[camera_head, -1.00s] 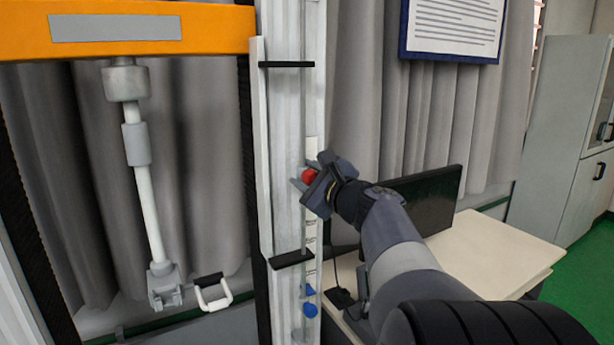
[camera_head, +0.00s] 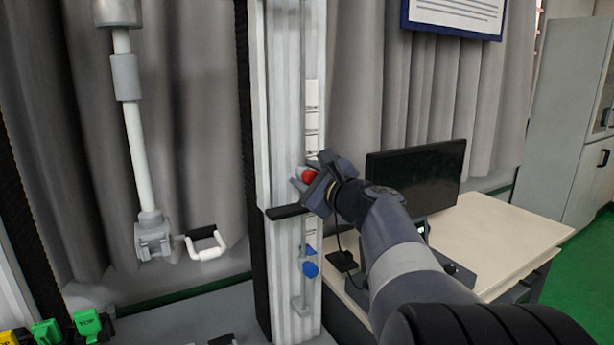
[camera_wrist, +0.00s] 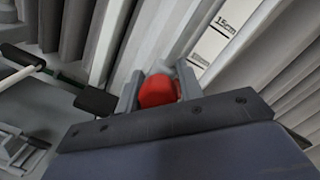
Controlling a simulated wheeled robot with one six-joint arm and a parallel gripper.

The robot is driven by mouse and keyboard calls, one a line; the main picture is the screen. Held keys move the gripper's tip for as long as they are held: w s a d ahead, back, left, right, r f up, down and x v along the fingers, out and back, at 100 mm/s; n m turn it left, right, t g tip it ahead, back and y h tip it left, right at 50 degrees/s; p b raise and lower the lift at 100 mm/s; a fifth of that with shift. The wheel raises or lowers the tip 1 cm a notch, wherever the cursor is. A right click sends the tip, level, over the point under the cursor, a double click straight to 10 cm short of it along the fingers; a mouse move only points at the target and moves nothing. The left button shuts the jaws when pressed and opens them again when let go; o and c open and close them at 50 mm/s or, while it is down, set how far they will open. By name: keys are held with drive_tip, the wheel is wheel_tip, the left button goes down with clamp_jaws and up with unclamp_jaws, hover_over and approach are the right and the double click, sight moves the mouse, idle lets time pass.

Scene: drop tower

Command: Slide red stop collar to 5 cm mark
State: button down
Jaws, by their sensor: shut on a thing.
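The red stop collar (camera_head: 309,175) sits on the thin vertical rod in front of the pale column (camera_head: 283,120). My gripper (camera_head: 306,180) reaches in from the right and is shut on the collar. In the wrist view the red collar (camera_wrist: 158,91) lies between the two grey fingers (camera_wrist: 160,95). The white scale strip (camera_head: 312,115) runs up the column behind the rod, partly hidden by my gripper. A "15cm" mark (camera_wrist: 226,24) shows in the wrist view, above and to the right of the collar. I cannot read a 5 cm mark.
A black bracket (camera_head: 287,211) juts from the column just below my gripper.

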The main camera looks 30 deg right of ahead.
drive_tip(key=shift+f+b, duration=0.3)
drive_tip(key=shift+f, duration=0.45)
drive_tip(key=shift+r, duration=0.1)
drive_tip(key=c, duration=1.1)
unclamp_jaws()
drive_tip(key=shift+o, duration=0.2)
drive_tip(key=shift+s, duration=0.1)
drive_tip(key=s+d, duration=0.1)
drive_tip(key=s, duration=0.9)
drive_tip(key=shift+s, duration=0.35)
